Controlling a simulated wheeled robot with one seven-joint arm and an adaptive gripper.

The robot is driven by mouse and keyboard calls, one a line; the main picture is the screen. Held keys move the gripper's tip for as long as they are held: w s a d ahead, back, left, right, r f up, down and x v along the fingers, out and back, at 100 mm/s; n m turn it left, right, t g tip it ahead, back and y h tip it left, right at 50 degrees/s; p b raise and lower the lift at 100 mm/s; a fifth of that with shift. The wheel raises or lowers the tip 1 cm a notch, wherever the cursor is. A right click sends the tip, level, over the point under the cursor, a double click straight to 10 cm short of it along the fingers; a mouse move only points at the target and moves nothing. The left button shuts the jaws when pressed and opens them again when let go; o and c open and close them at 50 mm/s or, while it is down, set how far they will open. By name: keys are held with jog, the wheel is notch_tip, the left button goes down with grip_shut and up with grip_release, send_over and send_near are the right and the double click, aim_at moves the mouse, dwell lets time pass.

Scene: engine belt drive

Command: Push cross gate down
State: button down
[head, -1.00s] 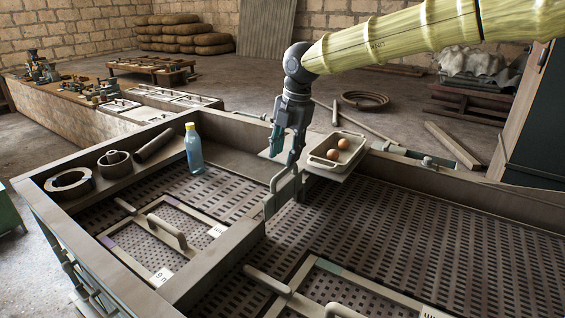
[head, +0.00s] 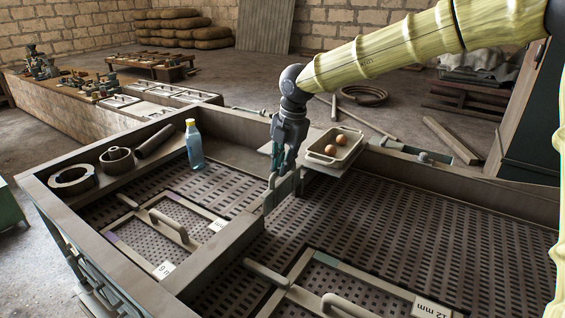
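A grey-green gate plate (head: 283,192) stands upright at the far end of the dividing wall between the two perforated bays. It rises above the wall's top edge, and I take it to be the cross gate. My gripper (head: 277,174) points down right at the plate's upper part. Its fingers overlap the looped handle on top of the plate and hide most of it. The fingers look close together, but I cannot tell whether they are shut, grip the handle or only touch it.
A tray with brown eggs (head: 335,147) sits on a ledge just right of my gripper. A blue bottle with a yellow cap (head: 194,146) stands to the left, near metal rings (head: 116,160). Handled panels lie in the left bay (head: 160,232) and the right bay (head: 335,290).

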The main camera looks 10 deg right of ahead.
aim_at(283, 180)
jog(key=shift+f+b, duration=0.8)
jog(key=shift+f, duration=1.9)
jog(key=shift+s+d+f, duration=0.1)
jog(key=c, duration=1.5)
grip_release()
jog(key=shift+f, duration=0.1)
jog(key=shift+o, duration=0.2)
jog(key=shift+w, duration=0.2)
jog(key=shift+s+r, duration=0.1)
jog(key=shift+r, duration=0.1)
notch_tip(283, 180, up, 11)
jog(key=s+d, duration=0.1)
jog(key=shift+s+d+r, duration=0.2)
jog(key=shift+s+d, duration=0.05)
jog(key=shift+d, duration=0.1)
